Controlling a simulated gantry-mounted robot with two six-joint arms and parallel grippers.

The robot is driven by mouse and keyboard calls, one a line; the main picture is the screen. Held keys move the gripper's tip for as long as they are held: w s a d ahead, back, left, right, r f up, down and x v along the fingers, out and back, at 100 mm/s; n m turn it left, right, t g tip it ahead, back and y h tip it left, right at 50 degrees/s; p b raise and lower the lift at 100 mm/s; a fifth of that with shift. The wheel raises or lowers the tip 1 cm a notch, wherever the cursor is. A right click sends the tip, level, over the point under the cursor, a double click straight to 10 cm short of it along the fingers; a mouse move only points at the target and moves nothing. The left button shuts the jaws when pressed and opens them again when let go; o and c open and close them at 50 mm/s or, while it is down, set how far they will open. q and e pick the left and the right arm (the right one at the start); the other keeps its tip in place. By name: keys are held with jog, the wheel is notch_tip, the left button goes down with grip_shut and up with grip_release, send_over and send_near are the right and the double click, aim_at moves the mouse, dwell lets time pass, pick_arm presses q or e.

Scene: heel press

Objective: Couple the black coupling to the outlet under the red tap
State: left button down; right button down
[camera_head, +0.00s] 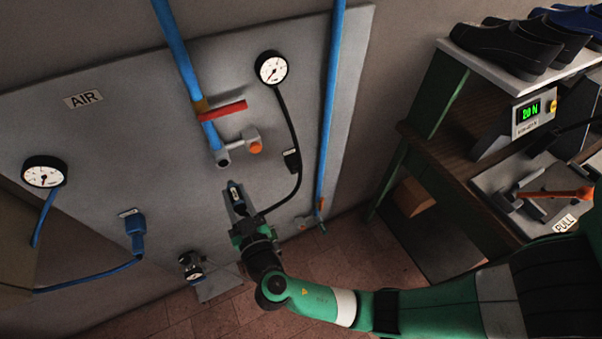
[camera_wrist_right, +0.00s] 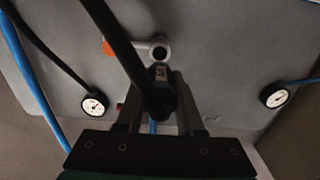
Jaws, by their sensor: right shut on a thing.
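The red tap (camera_head: 222,110) sits on a blue pipe on the grey panel. Below it is the grey outlet (camera_head: 223,157), with an orange-ended side fitting (camera_head: 256,148). The outlet's dark round mouth (camera_wrist_right: 160,53) faces me in the right wrist view. My right gripper (camera_head: 240,215) is shut on the black coupling (camera_head: 236,194), a little below the outlet and apart from it in the head view. The coupling (camera_wrist_right: 161,78) shows a pale label between the fingers in the wrist view, just below the mouth. My left gripper is not in view.
The black hose (camera_head: 297,130) runs from the upper gauge (camera_head: 271,68) to the coupling and crosses the wrist view. A blue coupling (camera_head: 136,225) and a second gauge (camera_head: 44,171) are at left. A bench with shoes (camera_head: 497,48) and a force display stands at right.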

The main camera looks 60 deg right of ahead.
aim_at(230, 182)
jog(key=shift+w, duration=0.1)
jog(key=shift+w+d+f+b, duration=0.1)
jog(key=shift+w+d+b, duration=0.1)
jog(key=shift+b, duration=0.1)
jog(key=shift+b+x, duration=1.05)
jog(key=shift+x, duration=1.1)
jog(key=shift+b, duration=0.35)
jog(key=shift+b, duration=0.3)
jog(key=shift+b, duration=0.3)
jog(key=shift+b+x, duration=0.95)
jog(key=shift+x, duration=0.4)
dwell(0.3)
